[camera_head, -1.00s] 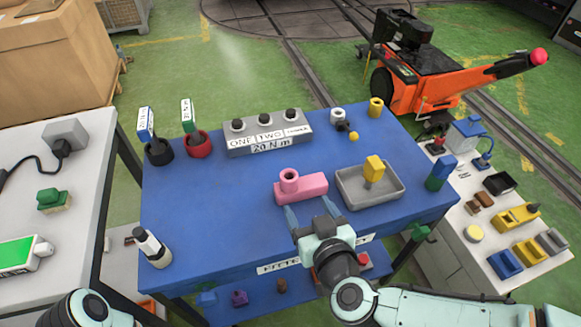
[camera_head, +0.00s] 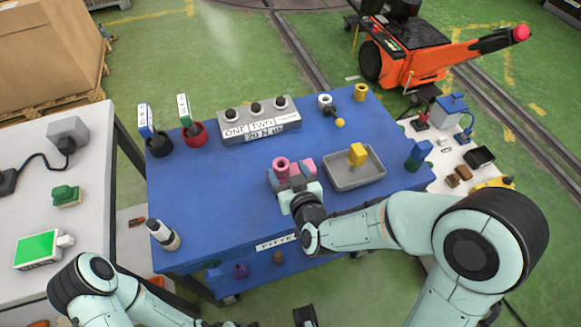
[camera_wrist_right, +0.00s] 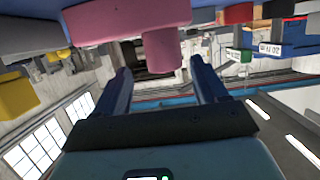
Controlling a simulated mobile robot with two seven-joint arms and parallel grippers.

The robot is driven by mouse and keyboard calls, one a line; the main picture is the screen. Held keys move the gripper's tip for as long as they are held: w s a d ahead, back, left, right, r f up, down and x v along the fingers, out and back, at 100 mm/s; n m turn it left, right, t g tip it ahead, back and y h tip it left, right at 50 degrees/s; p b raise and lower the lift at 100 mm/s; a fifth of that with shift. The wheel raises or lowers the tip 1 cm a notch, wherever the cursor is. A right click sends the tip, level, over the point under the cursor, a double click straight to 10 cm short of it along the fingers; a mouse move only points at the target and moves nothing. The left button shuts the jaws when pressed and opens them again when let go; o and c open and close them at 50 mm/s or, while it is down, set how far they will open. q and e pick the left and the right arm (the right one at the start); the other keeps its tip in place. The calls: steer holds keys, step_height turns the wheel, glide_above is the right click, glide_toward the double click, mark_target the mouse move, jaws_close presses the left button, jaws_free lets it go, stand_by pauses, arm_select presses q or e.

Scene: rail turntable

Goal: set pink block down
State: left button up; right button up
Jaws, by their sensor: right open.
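The pink block (camera_head: 281,163), with a round hollow post on top, is on the blue table (camera_head: 215,210), left of the grey tray. My right gripper (camera_head: 292,176) is at the block's near side, its blue fingers open on either side of the post. In the right wrist view the pink block (camera_wrist_right: 125,22) appears upside down at the top, its post hanging between the spread fingers of the right gripper (camera_wrist_right: 163,85). Gaps show between post and fingers. The hand hides part of the block in the head view.
The grey tray (camera_head: 343,183) holds a yellow block (camera_head: 357,154). A green and blue block (camera_head: 418,155) stands at the right edge. A grey box with black knobs (camera_head: 257,121) is at the back. A white and black bottle (camera_head: 163,235) stands front left. The table's left middle is clear.

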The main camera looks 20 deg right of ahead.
mark_target(280, 161)
steer(key=shift+a+x, duration=0.15)
steer(key=shift+x, duration=1.3)
steer(key=shift+a+x, duration=0.15)
steer(key=shift+x, duration=1.35)
steer(key=shift+r, duration=0.2)
jaws_close()
